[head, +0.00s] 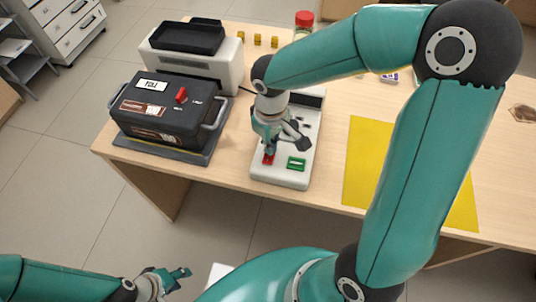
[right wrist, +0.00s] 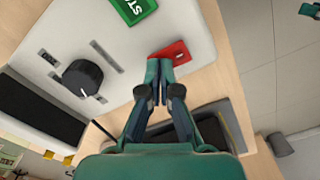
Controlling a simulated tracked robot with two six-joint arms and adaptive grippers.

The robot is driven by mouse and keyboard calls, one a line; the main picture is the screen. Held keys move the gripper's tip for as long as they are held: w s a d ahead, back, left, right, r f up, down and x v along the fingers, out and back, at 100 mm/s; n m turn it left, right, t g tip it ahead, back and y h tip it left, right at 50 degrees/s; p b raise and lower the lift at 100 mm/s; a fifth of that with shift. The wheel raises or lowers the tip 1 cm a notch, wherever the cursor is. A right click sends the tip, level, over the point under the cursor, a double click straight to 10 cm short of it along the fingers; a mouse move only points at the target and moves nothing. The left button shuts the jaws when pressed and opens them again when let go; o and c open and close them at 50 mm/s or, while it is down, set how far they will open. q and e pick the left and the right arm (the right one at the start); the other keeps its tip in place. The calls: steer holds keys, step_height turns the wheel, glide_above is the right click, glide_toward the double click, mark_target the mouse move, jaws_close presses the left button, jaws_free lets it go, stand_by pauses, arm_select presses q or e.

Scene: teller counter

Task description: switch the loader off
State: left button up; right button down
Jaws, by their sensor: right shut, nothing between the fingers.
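A white control panel (head: 274,177) lies on the counter, with a red button (head: 268,158) and a green button (head: 296,163) near its front edge. In the right wrist view the red button (right wrist: 172,53) is partly hidden behind my fingertips, and the green button (right wrist: 133,8) reads "ST…". My right gripper (head: 269,149) is shut and empty, pointing down with its tips (right wrist: 160,66) at the red button. I cannot tell whether they touch or press it. My left gripper (head: 184,277) is low in front of the counter, empty, its fingers apart.
A black box (head: 165,109) with a red switch (head: 181,95) stands left of the panel. Behind it is a white machine (head: 222,67) with a black tray. The panel also has a black knob (right wrist: 83,78). A yellow mat (head: 361,160) lies to the right, partly behind my right arm.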

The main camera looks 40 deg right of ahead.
steer(key=shift+r+p, duration=2.25)
steer(key=shift+r, duration=1)
arm_select(q)
step_height(320, 180, up, 5)
steer(key=shift+f, duration=0.1)
arm_select(e)
steer(key=shift+f, duration=0.1)
